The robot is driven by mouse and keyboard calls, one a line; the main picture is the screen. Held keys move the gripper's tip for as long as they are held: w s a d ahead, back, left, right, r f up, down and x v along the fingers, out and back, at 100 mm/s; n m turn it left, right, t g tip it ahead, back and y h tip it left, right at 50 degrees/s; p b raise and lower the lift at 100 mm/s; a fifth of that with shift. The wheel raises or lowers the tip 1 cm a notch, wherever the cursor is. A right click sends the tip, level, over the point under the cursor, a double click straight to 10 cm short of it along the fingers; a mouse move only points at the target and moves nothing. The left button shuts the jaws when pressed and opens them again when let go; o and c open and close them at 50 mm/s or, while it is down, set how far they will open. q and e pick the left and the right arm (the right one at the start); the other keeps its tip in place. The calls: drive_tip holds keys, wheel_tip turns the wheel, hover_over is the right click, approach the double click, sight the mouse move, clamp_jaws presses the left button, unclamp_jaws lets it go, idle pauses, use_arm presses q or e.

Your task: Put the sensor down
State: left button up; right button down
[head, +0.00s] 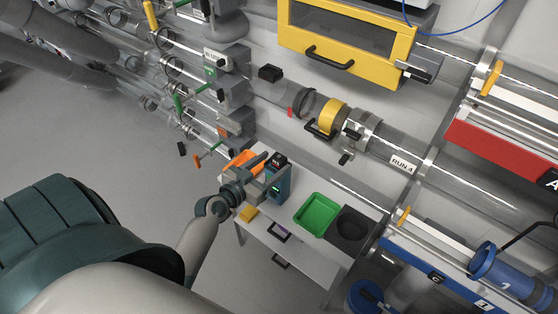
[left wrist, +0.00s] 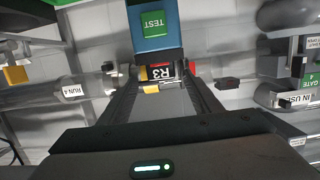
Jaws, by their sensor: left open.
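A small dark block with a red and black R3 label (left wrist: 158,72), which looks like the sensor, shows between my left fingers in the left wrist view. In the head view it (head: 279,160) is at the top of a blue-teal box with a green display (head: 275,186). That box, marked TEST (left wrist: 153,22), stands on the white table. My left gripper (head: 271,177) is open, with one finger to each side of the block. I cannot tell whether the fingers touch it. My right gripper is not in view.
Clear tubes and a yellow-framed cabinet (head: 347,35) lie behind. Open floor is at left.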

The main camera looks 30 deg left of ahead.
sight(276, 160)
use_arm(q)
drive_tip(key=p+x, duration=0.1)
drive_tip(key=x, duration=0.2)
drive_tip(key=shift+w+a+r, duration=0.1)
drive_tip(key=shift+a, duration=0.05)
drive_tip(key=shift+w+f, duration=0.25)
drive_tip(key=shift+w, duration=0.3)
drive_tip(key=shift+c, duration=0.6)
drive_tip(key=c, duration=1.1)
